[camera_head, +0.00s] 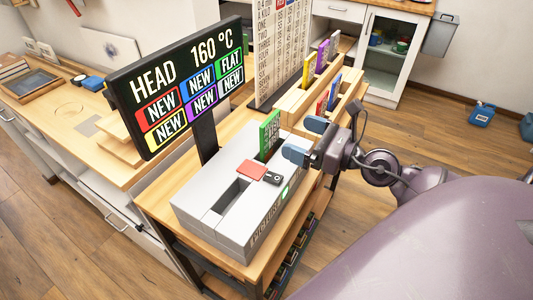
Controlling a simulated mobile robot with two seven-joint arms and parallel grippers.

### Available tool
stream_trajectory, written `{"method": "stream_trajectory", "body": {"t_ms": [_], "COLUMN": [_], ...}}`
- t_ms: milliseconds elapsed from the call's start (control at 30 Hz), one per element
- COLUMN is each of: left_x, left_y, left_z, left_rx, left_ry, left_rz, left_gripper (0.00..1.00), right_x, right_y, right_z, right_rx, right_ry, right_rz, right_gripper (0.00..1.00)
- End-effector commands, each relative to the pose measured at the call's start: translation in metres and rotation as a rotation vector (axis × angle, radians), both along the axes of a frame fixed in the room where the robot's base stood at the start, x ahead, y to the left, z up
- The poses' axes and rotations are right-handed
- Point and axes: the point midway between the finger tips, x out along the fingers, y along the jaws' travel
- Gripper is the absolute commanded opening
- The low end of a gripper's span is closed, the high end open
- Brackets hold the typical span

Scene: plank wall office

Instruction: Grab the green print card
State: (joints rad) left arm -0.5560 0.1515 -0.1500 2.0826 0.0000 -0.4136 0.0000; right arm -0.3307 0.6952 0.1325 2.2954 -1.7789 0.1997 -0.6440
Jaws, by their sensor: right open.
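The green print card (269,135) stands upright in a slot at the back of the grey machine (212,226) on the wooden table. My right gripper (303,140) reaches in from the right, just to the right of the card. Its blue-grey fingertips are apart with nothing between them. I cannot tell whether the nearer fingertip touches the card. My left gripper is not in view.
A black screen (185,77) reading HEAD 160 °C stands behind the machine. Wooden racks (293,104) with several coloured cards stand behind my right gripper. A tall text board (280,47) is behind them. Open floor lies at the left front.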

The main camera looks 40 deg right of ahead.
Motion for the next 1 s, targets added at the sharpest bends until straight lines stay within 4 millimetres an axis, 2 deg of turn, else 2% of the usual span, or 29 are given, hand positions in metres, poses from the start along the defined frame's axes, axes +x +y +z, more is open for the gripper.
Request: {"method": "stream_trajectory", "body": {"t_ms": [167, 333, 533, 800, 1000], "left_x": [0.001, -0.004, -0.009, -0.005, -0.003], "left_y": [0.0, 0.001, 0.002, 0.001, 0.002], "left_z": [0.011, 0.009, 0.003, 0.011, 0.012], "left_rx": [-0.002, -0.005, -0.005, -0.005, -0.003], "left_ry": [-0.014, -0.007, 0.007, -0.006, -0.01], "left_rz": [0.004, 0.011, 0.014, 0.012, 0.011], "left_gripper": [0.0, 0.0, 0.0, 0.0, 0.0], "right_x": [0.021, 0.039, 0.047, 0.075, 0.092], "right_y": [0.009, 0.015, 0.019, 0.026, 0.033], "right_z": [0.007, 0.004, 0.003, 0.01, 0.008], "right_rx": [0.008, 0.007, 0.007, 0.006, 0.008], "right_ry": [-0.009, -0.005, 0.0, -0.003, 0.0], "right_rz": [-0.001, -0.001, 0.0, -0.001, -0.001], "right_gripper": [1.0, 1.0, 1.0, 1.0, 1.0]}}
